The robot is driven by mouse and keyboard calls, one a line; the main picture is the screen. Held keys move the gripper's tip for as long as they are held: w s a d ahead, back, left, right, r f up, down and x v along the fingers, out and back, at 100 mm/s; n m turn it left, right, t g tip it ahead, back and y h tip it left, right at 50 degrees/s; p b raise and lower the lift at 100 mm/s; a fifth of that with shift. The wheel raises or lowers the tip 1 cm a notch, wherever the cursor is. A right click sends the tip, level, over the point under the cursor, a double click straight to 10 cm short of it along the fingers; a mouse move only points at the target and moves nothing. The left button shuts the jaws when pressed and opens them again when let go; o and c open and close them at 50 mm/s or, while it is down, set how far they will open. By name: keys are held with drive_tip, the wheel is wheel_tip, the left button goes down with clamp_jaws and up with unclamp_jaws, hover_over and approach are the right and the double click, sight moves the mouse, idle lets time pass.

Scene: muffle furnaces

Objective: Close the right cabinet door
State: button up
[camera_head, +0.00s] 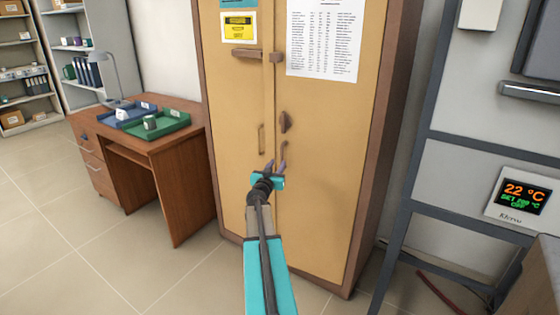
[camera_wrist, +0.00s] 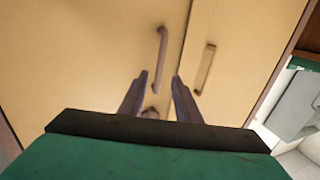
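The tan cabinet has two doors. The right cabinet door (camera_head: 325,215) carries a printed sheet, a dark lock knob (camera_head: 285,121) and a curved handle (camera_head: 283,153). It looks shut or nearly shut against the left door (camera_head: 237,150); I cannot tell if a small gap remains. My gripper (camera_head: 276,166) is at the lower end of the right door's handle, fingers apart. In the wrist view the handle (camera_wrist: 161,50) runs down to between my open fingertips (camera_wrist: 160,78); contact is unclear. The left door's handle (camera_wrist: 205,68) is beside it.
A wooden desk (camera_head: 185,190) with blue and green trays stands left of the cabinet. A grey metal frame (camera_head: 413,170) with a temperature display (camera_head: 524,194) stands to the right. Tiled floor (camera_head: 60,240) is open at the front left.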

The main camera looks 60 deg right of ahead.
sight(282, 157)
drive_tip(key=x, duration=0.6)
idle(0.3)
clamp_jaws()
